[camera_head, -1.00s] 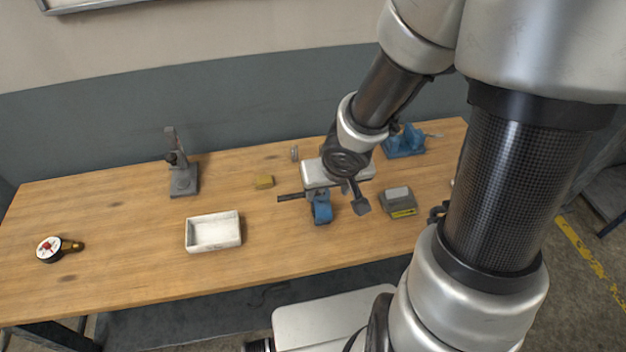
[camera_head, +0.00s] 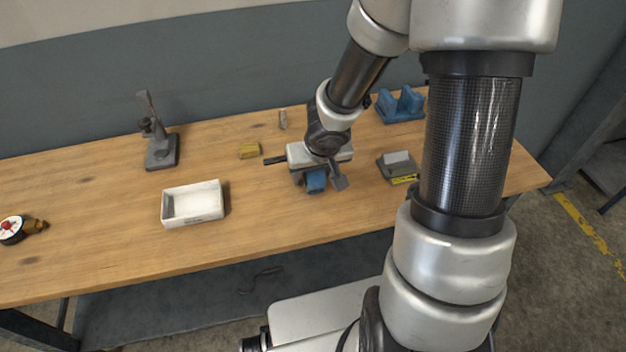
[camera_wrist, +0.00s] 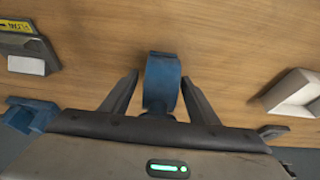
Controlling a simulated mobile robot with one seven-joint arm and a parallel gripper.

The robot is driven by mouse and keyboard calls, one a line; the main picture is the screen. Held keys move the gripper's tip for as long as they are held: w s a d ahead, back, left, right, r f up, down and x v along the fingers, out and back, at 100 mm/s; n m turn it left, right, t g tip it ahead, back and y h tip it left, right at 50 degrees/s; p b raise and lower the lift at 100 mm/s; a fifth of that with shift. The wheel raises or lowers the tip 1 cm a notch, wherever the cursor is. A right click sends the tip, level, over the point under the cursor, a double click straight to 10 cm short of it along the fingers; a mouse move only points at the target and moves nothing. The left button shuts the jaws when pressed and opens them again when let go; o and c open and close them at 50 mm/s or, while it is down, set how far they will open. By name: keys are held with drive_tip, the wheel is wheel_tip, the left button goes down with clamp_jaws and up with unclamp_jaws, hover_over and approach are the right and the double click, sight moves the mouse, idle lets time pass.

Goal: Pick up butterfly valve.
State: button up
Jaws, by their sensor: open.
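The butterfly valve is a blue part with a round body (camera_head: 316,181), on the wooden table beneath my gripper. In the wrist view the blue valve (camera_wrist: 161,82) stands between the two dark fingers, with a gap visible on each side. My gripper (camera_wrist: 160,95) is open around it, pointing down. In the head view my gripper (camera_head: 308,176) hides the upper part of the valve. Whether the fingers touch the valve lower down cannot be told.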

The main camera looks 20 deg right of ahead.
drive_tip(key=shift+w+f, duration=0.2)
drive_tip(key=shift+f, duration=0.2)
drive_tip(key=shift+c, duration=0.2)
drive_tip(key=shift+r, duration=0.1)
clamp_jaws()
